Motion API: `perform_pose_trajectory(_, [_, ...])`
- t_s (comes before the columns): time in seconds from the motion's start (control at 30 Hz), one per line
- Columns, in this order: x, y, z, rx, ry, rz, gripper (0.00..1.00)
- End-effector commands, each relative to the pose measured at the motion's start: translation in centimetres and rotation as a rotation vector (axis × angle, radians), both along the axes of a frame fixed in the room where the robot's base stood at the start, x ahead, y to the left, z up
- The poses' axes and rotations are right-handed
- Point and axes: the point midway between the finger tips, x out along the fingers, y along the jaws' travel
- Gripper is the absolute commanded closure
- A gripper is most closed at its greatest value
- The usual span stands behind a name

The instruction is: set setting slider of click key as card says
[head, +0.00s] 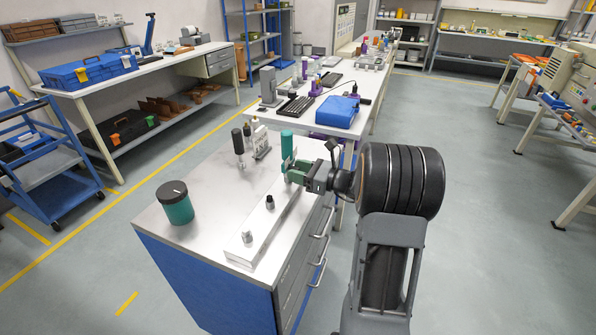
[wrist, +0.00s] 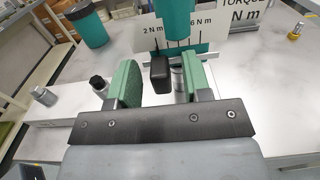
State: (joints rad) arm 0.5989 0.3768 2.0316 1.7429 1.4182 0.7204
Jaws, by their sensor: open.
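My gripper (wrist: 158,80) is open, with its two green fingers on either side of a black block (wrist: 160,73), probably the setting slider. Gaps show on both sides of the block. Behind it a white scale plate (wrist: 203,47) has dark tick lines and reads 2 N m at left and 6 N m at right. A green upright body (wrist: 176,18), likely the click key, stands in front of the plate; it also shows in the head view (head: 287,145). A white card (wrist: 240,15) reads TORQUE and N m; its number is not visible. In the head view my gripper (head: 292,172) is over the pale bar.
The pale bar (head: 250,250) on the metal bench top (head: 200,205) carries a black knob (head: 269,202) and a metal stud (head: 247,237). A green pot with black lid (head: 176,203) stands left. A black-handled tool (head: 238,143) stands behind.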

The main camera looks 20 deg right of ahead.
Motion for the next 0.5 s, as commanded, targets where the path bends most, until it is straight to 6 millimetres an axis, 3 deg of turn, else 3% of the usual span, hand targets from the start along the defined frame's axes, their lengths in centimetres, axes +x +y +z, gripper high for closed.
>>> perform_pose_trajectory(0.27, [0.09, 0.06, 0.00, 0.000, 0.000, 0.000, 0.55])
perform_pose_trajectory(0.5, [0.07, 0.04, 0.00, 0.000, 0.000, 0.000, 0.76])
